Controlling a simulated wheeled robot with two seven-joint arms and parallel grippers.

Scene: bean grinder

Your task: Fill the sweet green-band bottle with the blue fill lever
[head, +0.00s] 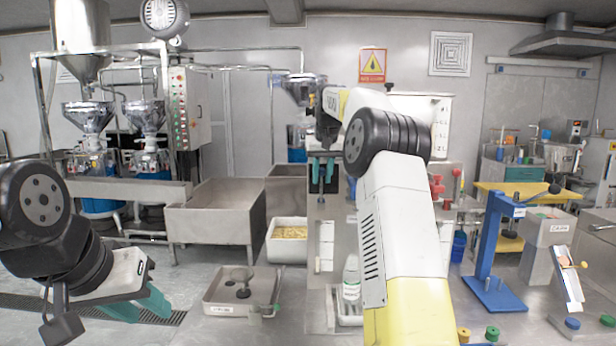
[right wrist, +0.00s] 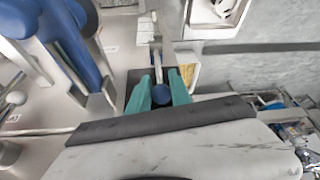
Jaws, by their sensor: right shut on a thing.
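The blue fill lever's round knob (right wrist: 160,95) shows in the right wrist view between the two green fingertips of my right gripper (right wrist: 161,90). That gripper is shut on the knob. In the head view my right gripper (head: 322,172) is at the steel filling machine (head: 322,215), and my forearm hides part of it. A pale bottle (head: 351,277) stands upright low in front of the machine, partly behind my right arm; its band is too small to read clearly. My left gripper (head: 142,304) is at the lower left, empty, with its teal fingers apart.
A blue press stand (head: 487,250) and several coloured caps, including a green one (head: 492,333), are on the right of the bench. A floor tray (head: 215,309) and a white bin of yellowish material (head: 288,250) are left of the machine. Red knobs (head: 437,185) stick out right of my arm.

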